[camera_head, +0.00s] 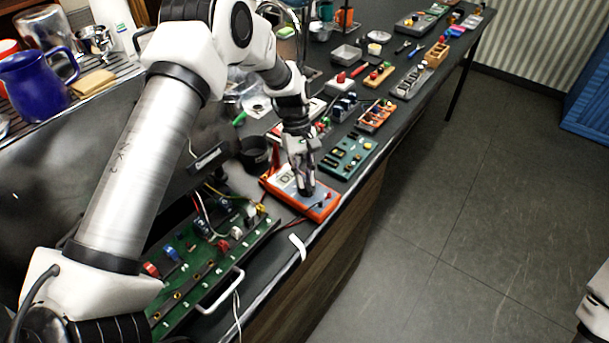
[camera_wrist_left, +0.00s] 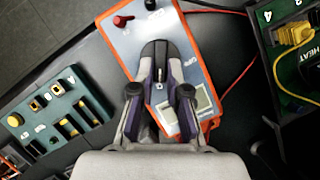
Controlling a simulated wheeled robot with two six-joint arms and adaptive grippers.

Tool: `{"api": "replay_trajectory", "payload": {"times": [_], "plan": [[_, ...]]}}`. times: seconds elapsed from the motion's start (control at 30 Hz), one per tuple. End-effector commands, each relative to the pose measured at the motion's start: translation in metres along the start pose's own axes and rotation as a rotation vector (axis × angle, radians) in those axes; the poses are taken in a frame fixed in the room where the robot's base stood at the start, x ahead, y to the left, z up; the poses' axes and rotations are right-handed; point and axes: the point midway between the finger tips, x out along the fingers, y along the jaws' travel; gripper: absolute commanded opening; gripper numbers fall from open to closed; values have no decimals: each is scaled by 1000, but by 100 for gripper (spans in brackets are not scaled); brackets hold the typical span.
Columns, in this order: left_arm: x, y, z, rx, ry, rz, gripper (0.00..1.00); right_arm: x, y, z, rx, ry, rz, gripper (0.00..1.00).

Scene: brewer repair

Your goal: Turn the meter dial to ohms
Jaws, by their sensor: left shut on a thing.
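The meter (camera_head: 322,207) is an orange-edged box with a pale blue-grey face, lying flat near the counter's front edge. In the left wrist view the meter (camera_wrist_left: 135,45) shows a display window, a red and a black knob-like jack at its far end, and a dark dial (camera_wrist_left: 161,62) in its middle. My left gripper (camera_head: 306,192) points down onto the meter's face. In the left wrist view its fingertips (camera_wrist_left: 161,90) are closed around the dial's pointer. The dial's markings are mostly hidden or too small to read. My right gripper is not in view.
A green circuit board (camera_head: 215,255) with a metal handle lies nearer on the counter. A dark green panel (camera_head: 347,156) lies just beyond the meter. A red lead (camera_wrist_left: 236,80) runs beside the meter. A blue mug (camera_head: 35,82) stands at the far left.

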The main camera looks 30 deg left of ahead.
Motion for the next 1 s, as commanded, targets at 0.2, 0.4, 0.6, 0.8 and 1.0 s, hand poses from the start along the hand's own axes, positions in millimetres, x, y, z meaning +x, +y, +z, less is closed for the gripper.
{"api": "replay_trajectory", "payload": {"times": [0.2, 0.4, 0.6, 0.8, 1.0], "plan": [[4, -2, 0, -2, -6, -6, 40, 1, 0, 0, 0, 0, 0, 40], [2, -1, 0, -2, -3, -3, 40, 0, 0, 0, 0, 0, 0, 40], [1, -1, 0, -2, -2, -1, 40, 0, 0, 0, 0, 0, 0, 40], [-23, 0, -1, -1, 1, 3, 40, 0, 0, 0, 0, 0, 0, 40], [-75, 1, -1, -1, 2, 3, 40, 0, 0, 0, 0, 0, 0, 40]]}}
